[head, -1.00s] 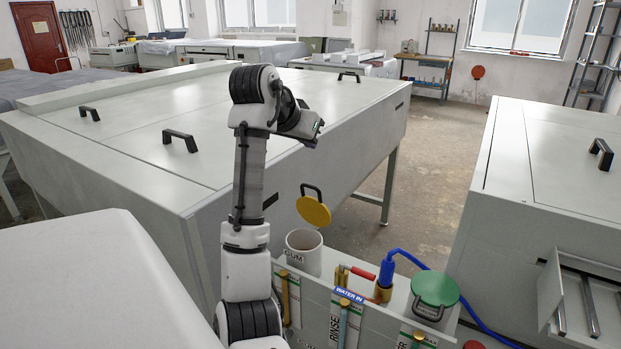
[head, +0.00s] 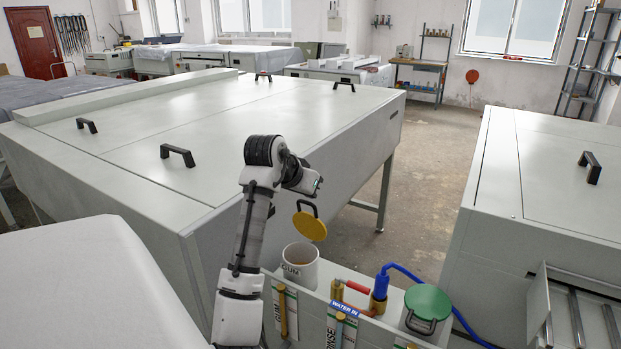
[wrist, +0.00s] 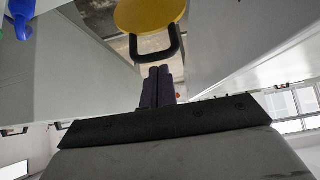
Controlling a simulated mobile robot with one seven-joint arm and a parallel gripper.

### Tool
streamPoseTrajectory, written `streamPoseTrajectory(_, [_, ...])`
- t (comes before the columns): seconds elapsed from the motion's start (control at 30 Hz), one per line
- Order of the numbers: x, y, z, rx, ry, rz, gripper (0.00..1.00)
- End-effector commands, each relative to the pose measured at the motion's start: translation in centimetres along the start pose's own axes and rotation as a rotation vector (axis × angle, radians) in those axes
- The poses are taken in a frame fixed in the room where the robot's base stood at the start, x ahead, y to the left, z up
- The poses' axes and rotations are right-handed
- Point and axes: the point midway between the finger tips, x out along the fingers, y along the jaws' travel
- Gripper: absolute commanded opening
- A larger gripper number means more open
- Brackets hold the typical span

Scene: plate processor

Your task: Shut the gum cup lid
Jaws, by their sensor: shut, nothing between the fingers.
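The gum cup (head: 300,267) is a white cylinder labelled GUM, standing open on the grey panel. Its yellow lid (head: 310,226) is raised, tilted up above the cup's rear rim, with a black loop handle (head: 307,207) at its top. In the wrist view the yellow lid (wrist: 150,14) and its black handle (wrist: 158,46) are just beyond my fingertips. My gripper (wrist: 158,72) is shut and empty, its tips close to the handle; I cannot tell whether they touch. In the head view my gripper (head: 316,186) is small, just above the handle, its fingers hard to make out.
Right of the gum cup stand a red-handled valve (head: 357,287), a blue hose fitting (head: 382,283) and a cup with a green lid (head: 428,301). A large grey machine (head: 230,130) lies behind, another machine (head: 560,170) at the right. Open floor (head: 430,180) lies between them.

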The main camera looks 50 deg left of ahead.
Motion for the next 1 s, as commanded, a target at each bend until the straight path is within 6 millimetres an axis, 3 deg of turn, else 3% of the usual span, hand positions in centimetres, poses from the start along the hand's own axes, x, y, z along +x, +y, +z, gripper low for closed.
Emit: streamPoseTrajectory(1.0, [-0.7, 0.0, 2.0, -0.001, 0.089, 0.001, 0.00])
